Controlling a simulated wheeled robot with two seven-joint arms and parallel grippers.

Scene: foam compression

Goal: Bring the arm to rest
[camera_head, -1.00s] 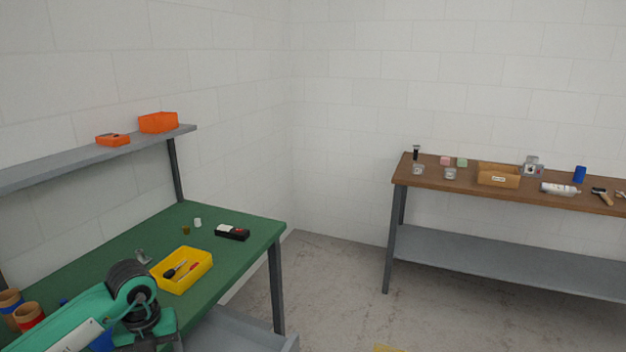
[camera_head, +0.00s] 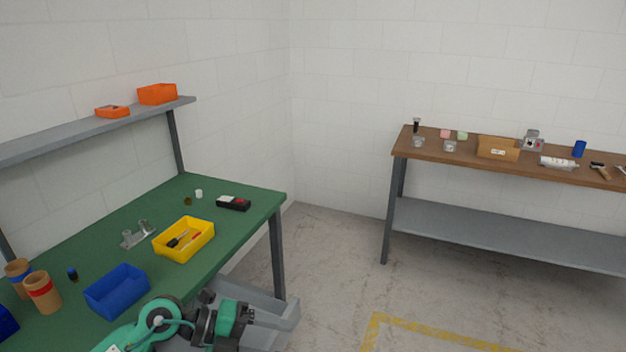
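My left arm (camera_head: 158,318), teal and black, comes in at the bottom, left of centre. It is in front of the near edge of the green workbench (camera_head: 120,235), over the grey bin below it. Its far end, where the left gripper (camera_head: 250,316) seems to be, points right. The fingers are too small and dark to tell open from shut, and I see nothing held. My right arm and gripper are not in view.
The bench carries a blue bin (camera_head: 117,290), a yellow tray (camera_head: 184,240) with tools, cardboard tubes (camera_head: 42,291) and a metal bracket (camera_head: 138,234). The grey bin (camera_head: 284,313) is below. A brown table (camera_head: 450,157) stands at right; the floor between is clear.

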